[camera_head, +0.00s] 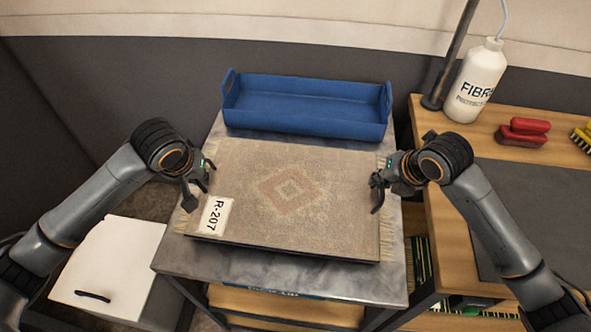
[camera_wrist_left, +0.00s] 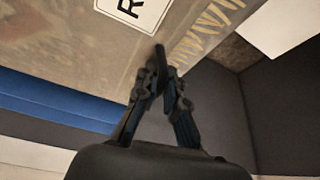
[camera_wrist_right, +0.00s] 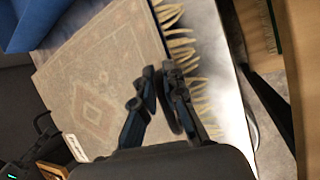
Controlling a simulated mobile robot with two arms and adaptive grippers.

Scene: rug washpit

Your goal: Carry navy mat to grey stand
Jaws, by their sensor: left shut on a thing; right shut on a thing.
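A flat beige rug (camera_head: 250,170) with a reddish diamond, fringed ends and a white R-207 tag (camera_head: 215,215) lies level over the grey stand (camera_head: 270,265). A thin dark edge (camera_head: 300,252) shows beneath its front side. No plainly navy mat shows; I cannot tell whether this dark layer is it. My left gripper (camera_head: 199,184) is shut at the rug's left edge beside the tag. My right gripper (camera_head: 378,190) is shut at its right, fringed edge. The wrist views show the rug (camera_wrist_right: 95,85) at both grippers' fingertips. Whether it touches the stand is unclear.
An empty blue tray (camera_head: 300,125) stands behind the rug at the stand's back. On the right, a wooden bench (camera_head: 440,130) holds a white bottle (camera_head: 477,82), red brushes (camera_head: 522,132) and a dark grey sheet (camera_head: 535,205). A white box (camera_head: 110,265) is at lower left.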

